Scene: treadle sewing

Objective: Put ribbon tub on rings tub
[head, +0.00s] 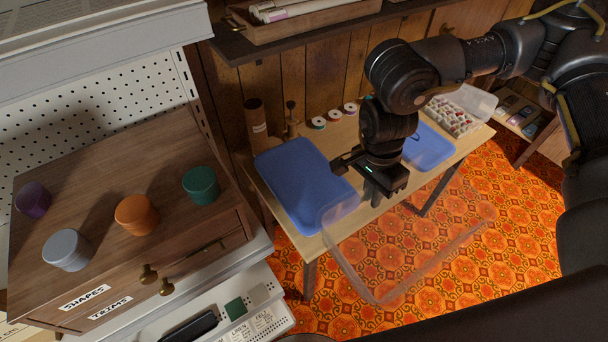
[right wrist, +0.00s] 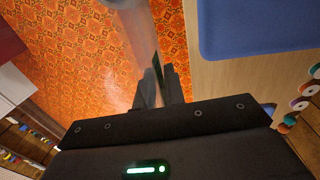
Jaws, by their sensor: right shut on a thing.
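My right gripper (head: 370,192) hangs over the front of the table and is shut on a clear, see-through piece (head: 372,299) with a pale rim. Its wide outline hangs in front of the table, over the floor. In the right wrist view, the fingers (right wrist: 164,86) close on the edge of this clear piece (right wrist: 140,45). Four-sided in outline, it shows no readable label. Several round tubs stand on the wooden drawer cabinet: purple (head: 33,199), grey (head: 68,249), orange (head: 136,214) and green (head: 201,185). I cannot tell which things are the ribbon and rings tubs. My left gripper is out of view.
Two blue trays (head: 290,176) (head: 428,148) lie on the wooden table (head: 265,187). A clear box of small items (head: 452,117) stands at its right end. Small rolls (head: 334,115) line the back. The drawer cabinet (head: 100,225) fills the left. Patterned floor (head: 520,250) is open at right.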

